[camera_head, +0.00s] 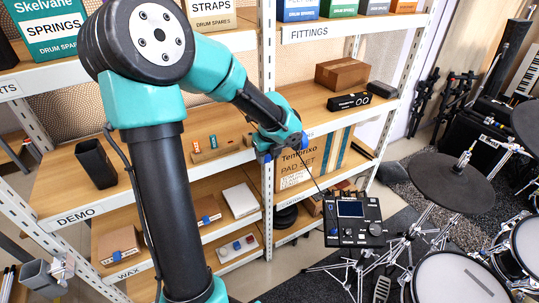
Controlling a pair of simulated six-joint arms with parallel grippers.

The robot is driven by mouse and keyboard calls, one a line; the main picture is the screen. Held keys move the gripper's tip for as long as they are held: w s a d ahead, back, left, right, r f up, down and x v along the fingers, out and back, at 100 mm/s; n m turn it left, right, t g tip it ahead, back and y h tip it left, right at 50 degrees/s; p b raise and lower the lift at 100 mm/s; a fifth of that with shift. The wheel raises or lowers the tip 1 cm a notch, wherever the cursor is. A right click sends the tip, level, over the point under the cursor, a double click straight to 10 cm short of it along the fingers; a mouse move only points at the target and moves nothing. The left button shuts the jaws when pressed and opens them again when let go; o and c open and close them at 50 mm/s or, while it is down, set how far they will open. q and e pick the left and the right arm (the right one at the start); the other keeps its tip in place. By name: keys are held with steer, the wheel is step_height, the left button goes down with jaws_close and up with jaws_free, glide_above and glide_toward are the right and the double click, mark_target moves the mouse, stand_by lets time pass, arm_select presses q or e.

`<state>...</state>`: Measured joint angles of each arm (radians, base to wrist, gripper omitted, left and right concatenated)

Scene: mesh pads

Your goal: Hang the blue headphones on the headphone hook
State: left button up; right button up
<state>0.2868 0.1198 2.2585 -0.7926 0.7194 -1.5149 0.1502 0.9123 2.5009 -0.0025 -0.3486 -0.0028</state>
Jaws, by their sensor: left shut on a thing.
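My left arm crosses the view from the lower left, and its gripper (283,147) is at the shelf's upright post, in front of the boards. Small blue parts of the blue headphones (304,140) show on both sides of this gripper, which is shut on them. Most of the headphones is hidden behind my wrist, so their tilt is unclear. I cannot make out the headphone hook, nor tell whether the headphones touch anything. A thin dark line runs from near the gripper down toward the drum module (352,222).
A cardboard box (341,73) and a black device (348,101) sit on the shelf right of the post. A black cup (96,164) stands on the left board. A large carton (303,168) is below. Drums and a cymbal (437,182) fill the right side.

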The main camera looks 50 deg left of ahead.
arm_select(q)
steer(key=shift+a+f, duration=0.15)
steer(key=shift+f, duration=0.15)
stand_by(0.5)
steer(key=o, duration=1.1)
steer(key=d+r, duration=0.1)
steer(key=r, duration=0.4)
steer(key=d+r, duration=0.1)
steer(key=r, duration=0.5)
steer(key=d+r, duration=0.1)
steer(key=r, duration=0.5)
steer(key=shift+s, duration=0.35)
